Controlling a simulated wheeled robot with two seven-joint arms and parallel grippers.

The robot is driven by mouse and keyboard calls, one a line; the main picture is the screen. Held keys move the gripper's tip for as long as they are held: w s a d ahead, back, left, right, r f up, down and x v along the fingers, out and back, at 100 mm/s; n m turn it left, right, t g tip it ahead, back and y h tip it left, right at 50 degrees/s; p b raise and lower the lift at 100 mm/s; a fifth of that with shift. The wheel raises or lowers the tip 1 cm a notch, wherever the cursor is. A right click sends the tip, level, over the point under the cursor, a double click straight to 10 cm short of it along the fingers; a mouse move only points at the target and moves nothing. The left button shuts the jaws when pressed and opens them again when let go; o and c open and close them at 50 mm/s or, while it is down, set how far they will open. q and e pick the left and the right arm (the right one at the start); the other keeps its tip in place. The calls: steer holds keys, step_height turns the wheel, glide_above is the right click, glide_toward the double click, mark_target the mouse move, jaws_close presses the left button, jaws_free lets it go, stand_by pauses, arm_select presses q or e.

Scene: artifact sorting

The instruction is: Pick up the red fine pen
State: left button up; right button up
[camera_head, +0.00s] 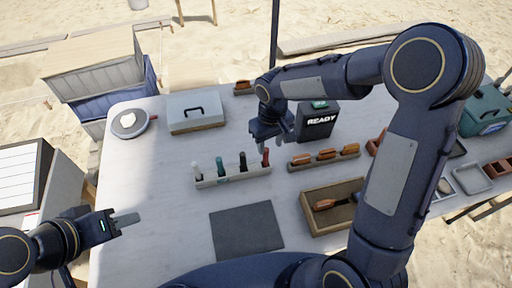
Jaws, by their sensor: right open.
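The red fine pen (265,157) stands upright at the right end of a pale pen rack (232,180) on the table. A black pen (243,162), a green pen (219,167) and a white pen (197,169) stand left of it in the same rack. My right gripper (273,142) is open, with its fingers pointing down, just behind and above the red pen. Whether its fingers touch the pen cannot be told. My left gripper (128,219) is off to the left, apart from the rack; its finger gap does not show clearly.
A dark mat (247,230) lies in front of the rack. A brush tray (307,221), a rack of brown-handled tools (324,160) and a dark READY box (316,122) stand to the right. The table's left front is clear.

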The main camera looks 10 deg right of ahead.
mark_target(266, 157)
steer(key=f, duration=0.5)
steer(key=a+f+p, duration=0.1)
steer(key=f, duration=0.2)
steer(key=shift+w, duration=0.35)
jaws_close()
